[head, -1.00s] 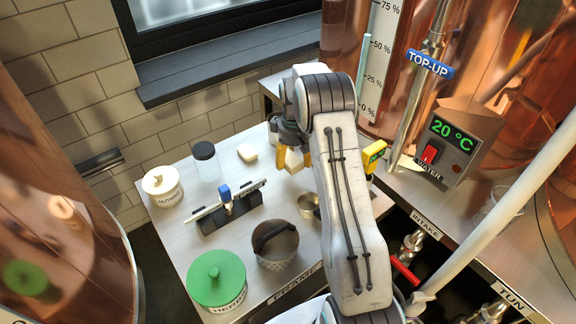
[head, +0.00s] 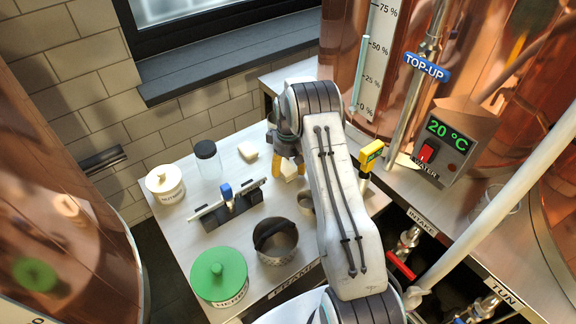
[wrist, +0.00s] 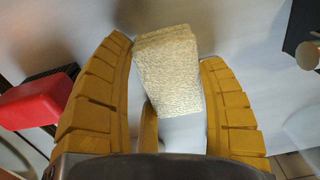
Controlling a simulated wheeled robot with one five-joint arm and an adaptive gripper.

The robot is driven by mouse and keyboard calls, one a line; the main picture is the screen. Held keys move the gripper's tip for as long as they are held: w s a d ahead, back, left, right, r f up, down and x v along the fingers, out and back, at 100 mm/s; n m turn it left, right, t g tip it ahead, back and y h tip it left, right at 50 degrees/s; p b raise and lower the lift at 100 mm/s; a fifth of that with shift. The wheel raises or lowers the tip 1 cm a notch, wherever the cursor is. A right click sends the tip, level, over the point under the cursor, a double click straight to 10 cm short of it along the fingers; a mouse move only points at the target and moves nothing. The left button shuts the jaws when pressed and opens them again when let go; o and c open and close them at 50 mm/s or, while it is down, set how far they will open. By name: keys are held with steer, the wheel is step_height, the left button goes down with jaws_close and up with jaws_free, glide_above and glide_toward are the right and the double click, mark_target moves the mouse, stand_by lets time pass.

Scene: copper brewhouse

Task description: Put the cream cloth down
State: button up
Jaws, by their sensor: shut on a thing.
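The cream cloth (head: 290,171) is a pale folded block in my yellow-fingered gripper (head: 287,172), over the back right part of the pale worktop (head: 178,228). In the wrist view the cloth (wrist: 168,70) is textured and stands between the two curved fingers of my gripper (wrist: 165,75), which is shut on it. In the head view my arm hides part of the gripper, and I cannot tell whether the cloth touches the worktop.
A dark rack (head: 232,207), a dark-handled perforated pot (head: 275,242), a small metal cup (head: 306,202) and a green-lidded tub (head: 219,276) stand nearer. A yellow-topped item (head: 371,155) is right of my arm.

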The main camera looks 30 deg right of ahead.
steer(key=shift+f, duration=0.2)
steer(key=o, duration=1.3)
steer(key=shift+r, duration=0.1)
steer(key=shift+c, duration=0.2)
